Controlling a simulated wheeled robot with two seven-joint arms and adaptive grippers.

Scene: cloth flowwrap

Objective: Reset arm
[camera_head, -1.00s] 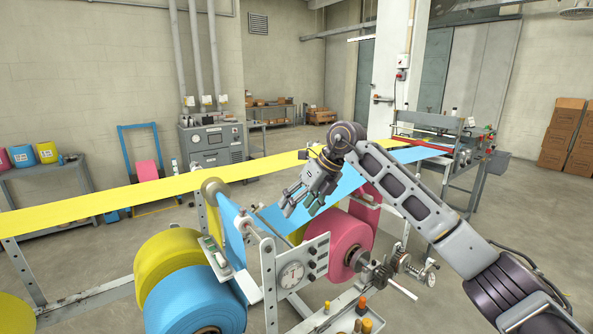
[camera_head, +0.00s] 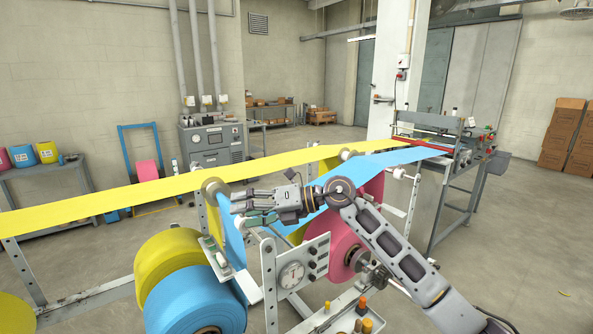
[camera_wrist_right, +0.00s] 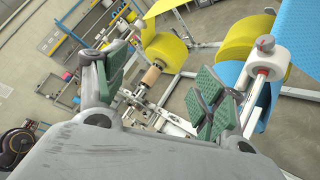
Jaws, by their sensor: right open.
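My right gripper (camera_head: 240,203) is open and empty, with its fingers pointing left above the front of the roll stand. Its forearm comes in from the lower right. In the right wrist view its green-padded fingers (camera_wrist_right: 158,95) stand wide apart, with nothing between them. Behind them show yellow rolls (camera_wrist_right: 167,50) and a white roller end (camera_wrist_right: 265,62). My left gripper does not show in either view.
The stand carries yellow (camera_head: 165,260), blue (camera_head: 190,303) and pink (camera_head: 343,243) rolls. A yellow web (camera_head: 120,193) and a blue web (camera_head: 370,168) run close by my right arm. A gauge panel (camera_head: 293,275) is below the gripper. Open floor lies right.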

